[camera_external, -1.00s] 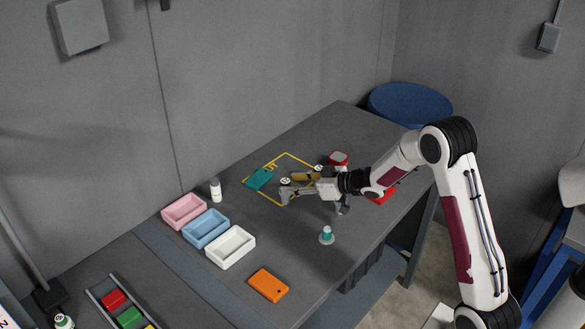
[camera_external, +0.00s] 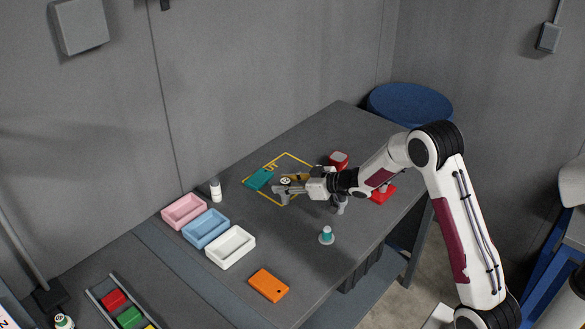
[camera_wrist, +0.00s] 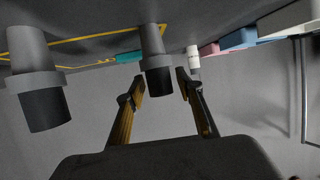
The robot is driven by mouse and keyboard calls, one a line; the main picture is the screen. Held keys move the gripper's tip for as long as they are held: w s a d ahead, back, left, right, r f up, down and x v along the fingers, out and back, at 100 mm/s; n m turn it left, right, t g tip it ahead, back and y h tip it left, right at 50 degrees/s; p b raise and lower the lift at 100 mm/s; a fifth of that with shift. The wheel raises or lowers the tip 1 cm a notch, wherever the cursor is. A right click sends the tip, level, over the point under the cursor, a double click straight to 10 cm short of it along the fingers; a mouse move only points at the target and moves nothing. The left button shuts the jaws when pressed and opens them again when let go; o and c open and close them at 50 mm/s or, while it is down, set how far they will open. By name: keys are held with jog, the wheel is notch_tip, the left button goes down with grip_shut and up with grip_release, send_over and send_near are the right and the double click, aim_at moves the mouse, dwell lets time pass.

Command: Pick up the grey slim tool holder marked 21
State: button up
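The slim grey tool holder (camera_wrist: 152,45) stands on the table in the wrist view, where the picture looks upside down. Its dark end shows between my two fingertips across the picture; I cannot tell how deep it sits. A wider grey holder (camera_wrist: 35,60) stands to its left in that view. No marking 21 is readable. My gripper (camera_wrist: 160,84) is open, with a clear gap between its fingers. In the external view my gripper (camera_external: 287,187) is low over the yellow outline, beside a round pale top with a dark mark (camera_external: 285,181).
A teal block (camera_external: 259,179) lies just left of my gripper. A white bottle (camera_external: 216,190), pink (camera_external: 170,220), blue (camera_external: 193,240) and white (camera_external: 218,262) trays stand left. An orange block (camera_external: 268,285) lies in front.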

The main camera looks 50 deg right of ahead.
grip_shut()
jog(key=shift+r, duration=0.1)
jog(key=shift+r, duration=4.95)
